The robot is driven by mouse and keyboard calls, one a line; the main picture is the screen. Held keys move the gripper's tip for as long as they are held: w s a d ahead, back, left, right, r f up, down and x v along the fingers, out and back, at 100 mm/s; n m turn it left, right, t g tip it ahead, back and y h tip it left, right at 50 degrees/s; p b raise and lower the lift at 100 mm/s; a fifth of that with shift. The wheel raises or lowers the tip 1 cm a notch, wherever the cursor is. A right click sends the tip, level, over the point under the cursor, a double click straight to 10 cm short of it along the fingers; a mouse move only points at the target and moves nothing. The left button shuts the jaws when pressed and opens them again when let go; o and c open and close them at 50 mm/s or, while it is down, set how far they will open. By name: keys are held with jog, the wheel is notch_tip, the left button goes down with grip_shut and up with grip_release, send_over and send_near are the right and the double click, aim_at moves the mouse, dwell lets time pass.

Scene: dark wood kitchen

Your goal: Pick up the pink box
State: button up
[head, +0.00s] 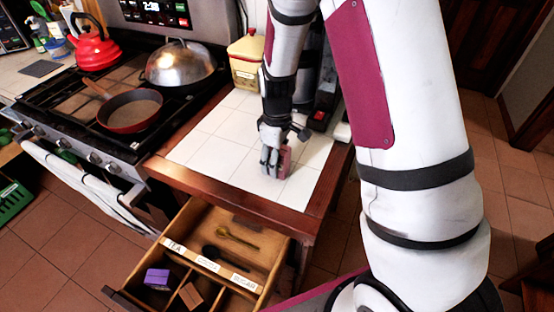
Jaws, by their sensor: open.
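The pink box (284,162) stands on the white tiled counter top (205,148), close to the counter's front right part. My gripper (272,165) points down at it from above, with its fingers at the box's left side. The fingers hide part of the box. The jaws are open, and I cannot tell whether a finger touches the box.
An open drawer (268,295) below the counter holds a purple box (158,278), a brown box (191,296) and utensils. The stove at left carries a red pan (130,110), a domed lid (180,64) and a red kettle (93,45). A yellow container (247,60) stands behind.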

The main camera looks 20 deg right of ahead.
jog(key=shift+c, duration=0.5)
jog(key=c, duration=1.2)
jog(key=shift+r, duration=0.1)
